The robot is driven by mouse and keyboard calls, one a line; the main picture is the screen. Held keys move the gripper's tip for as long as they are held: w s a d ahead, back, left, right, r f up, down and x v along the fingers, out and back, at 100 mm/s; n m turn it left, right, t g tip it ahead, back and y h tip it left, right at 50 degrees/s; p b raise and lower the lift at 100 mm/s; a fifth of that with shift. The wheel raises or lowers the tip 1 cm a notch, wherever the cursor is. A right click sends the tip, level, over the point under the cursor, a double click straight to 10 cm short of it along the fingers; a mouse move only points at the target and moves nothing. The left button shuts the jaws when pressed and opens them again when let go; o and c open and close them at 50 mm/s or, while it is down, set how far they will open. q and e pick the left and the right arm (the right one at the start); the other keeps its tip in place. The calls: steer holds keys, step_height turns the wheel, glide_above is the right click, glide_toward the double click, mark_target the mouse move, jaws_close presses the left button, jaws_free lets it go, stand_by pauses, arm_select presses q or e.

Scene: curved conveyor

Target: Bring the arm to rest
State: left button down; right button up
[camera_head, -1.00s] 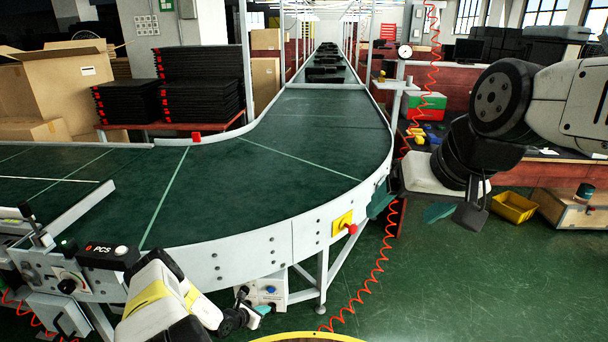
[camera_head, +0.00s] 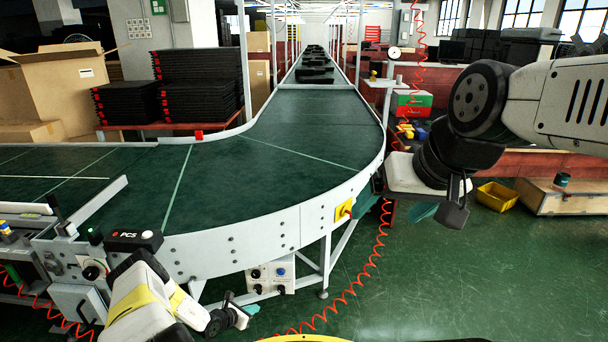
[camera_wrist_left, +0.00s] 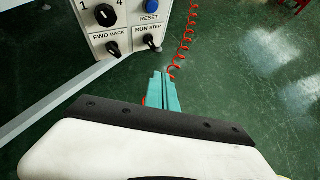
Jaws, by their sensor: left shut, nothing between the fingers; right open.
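My left gripper (camera_head: 246,310) is low in the head view, in front of the conveyor and below a grey control box. In the left wrist view its two teal fingers (camera_wrist_left: 162,92) are together with nothing between them, over the green floor and near the box. My right gripper (camera_head: 398,203) hangs at the right of the conveyor's curved outer edge in the head view. Its teal fingers are spread apart and no object shows between them. Its arm is bent in from the right.
The green curved conveyor (camera_head: 290,150) fills the middle, its belt bare nearby. The control box (camera_head: 270,276) with knobs hangs under its rim. A red coiled cable (camera_head: 372,268) hangs near both grippers. A yellow bin (camera_head: 497,196) and wooden crate (camera_head: 560,198) stand right. Floor at lower right is clear.

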arm_select(q)
steer(key=w+d+r+m+g+h, duration=0.1)
steer(key=w+r+m, duration=0.25)
steer(key=r, duration=0.85)
steer(key=w+d+r+m+g+h, duration=0.1)
steer(key=w+r+m+h, duration=0.3)
steer(key=r, duration=0.8)
steer(key=s+d+r+m+g+y, duration=0.1)
steer(key=s+d+r+m, duration=0.15)
steer(key=r, duration=0.55)
steer(key=s+d+r+m+g+y, duration=0.15)
steer(key=r+m, duration=0.25)
steer(key=r, duration=0.4)
steer(key=s+d+r+m, duration=0.2)
steer(key=r+m, duration=0.2)
steer(key=r, duration=0.4)
steer(key=s+d+r+m+y, duration=0.25)
steer(key=s+r+m, duration=0.35)
steer(key=s+r, duration=0.9)
steer(key=s+a+r+m+y, duration=0.2)
steer(key=s+r, duration=0.1)
steer(key=s, duration=0.6)
steer(key=s+a+r+m+t+y, duration=0.1)
steer(key=s+a+r+m+y, duration=0.1)
steer(key=s, duration=0.7)
steer(key=shift+s+a+r+m, duration=0.3)
steer(key=shift+a+r+m, duration=0.2)
steer(key=shift+m, duration=0.3)
steer(key=shift+t, duration=0.25)
